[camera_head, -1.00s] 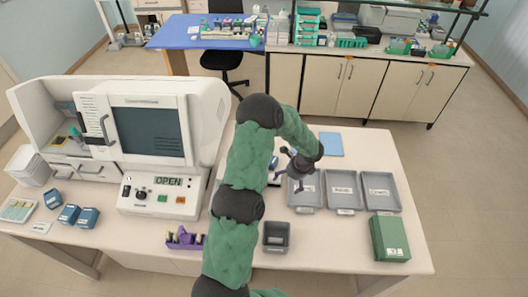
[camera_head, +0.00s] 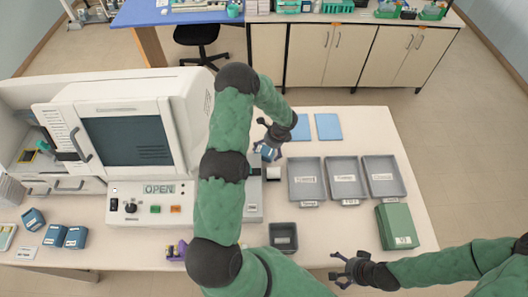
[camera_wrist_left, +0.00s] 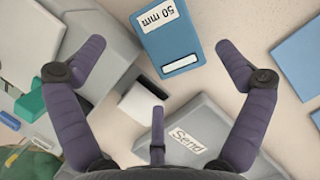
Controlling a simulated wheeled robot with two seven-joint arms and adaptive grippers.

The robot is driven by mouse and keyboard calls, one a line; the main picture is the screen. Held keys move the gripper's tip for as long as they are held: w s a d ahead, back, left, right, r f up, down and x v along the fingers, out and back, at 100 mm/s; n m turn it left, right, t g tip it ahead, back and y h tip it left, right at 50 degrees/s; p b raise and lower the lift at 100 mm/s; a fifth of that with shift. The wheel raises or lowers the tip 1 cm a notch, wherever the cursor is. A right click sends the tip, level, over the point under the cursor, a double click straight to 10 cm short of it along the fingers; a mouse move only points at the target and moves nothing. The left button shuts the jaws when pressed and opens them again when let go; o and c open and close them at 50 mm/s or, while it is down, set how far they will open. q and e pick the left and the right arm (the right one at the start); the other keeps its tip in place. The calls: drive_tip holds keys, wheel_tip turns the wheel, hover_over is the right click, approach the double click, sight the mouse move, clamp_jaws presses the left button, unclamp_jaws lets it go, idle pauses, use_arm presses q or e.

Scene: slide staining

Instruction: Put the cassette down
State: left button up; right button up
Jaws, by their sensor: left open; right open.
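A blue cassette box (camera_wrist_left: 180,62) with a white "50 mm" label shows in the left wrist view, between and beyond my left fingertips and apart from them. It appears to lie on the pale tabletop. In the head view a small blue piece (camera_head: 267,153) shows just under my left gripper, partly hidden by it. My left gripper (camera_head: 273,135) is open and empty over the back of the table, left of the grey trays. It also shows in the left wrist view (camera_wrist_left: 158,48) with fingers spread. My right gripper (camera_head: 344,268) is open and empty near the table's front edge.
Three grey trays (camera_head: 306,203) stand right of my left arm, with blue mats (camera_head: 328,127) behind them. A green box (camera_head: 396,226) and small dark bin (camera_head: 283,251) are in front. A white machine marked OPEN (camera_head: 122,185) and several blue boxes (camera_head: 55,236) stand left.

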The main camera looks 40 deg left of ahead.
sight(265, 153)
use_arm(q)
drive_tip(key=shift+s+a+f, duration=0.15)
drive_tip(key=shift+f, duration=0.45)
drive_tip(key=p+x, duration=0.1)
drive_tip(key=x, duration=0.2)
drive_tip(key=shift+a+r, duration=0.1)
drive_tip(key=shift+a+f+p, duration=0.15)
drive_tip(key=shift+f+p, duration=0.2)
drive_tip(key=shift+f, duration=0.35)
drive_tip(key=c, duration=1.2)
drive_tip(key=shift+r, duration=0.15)
drive_tip(key=shift+r+b, duration=0.85)
drive_tip(key=shift+r, duration=4.05)
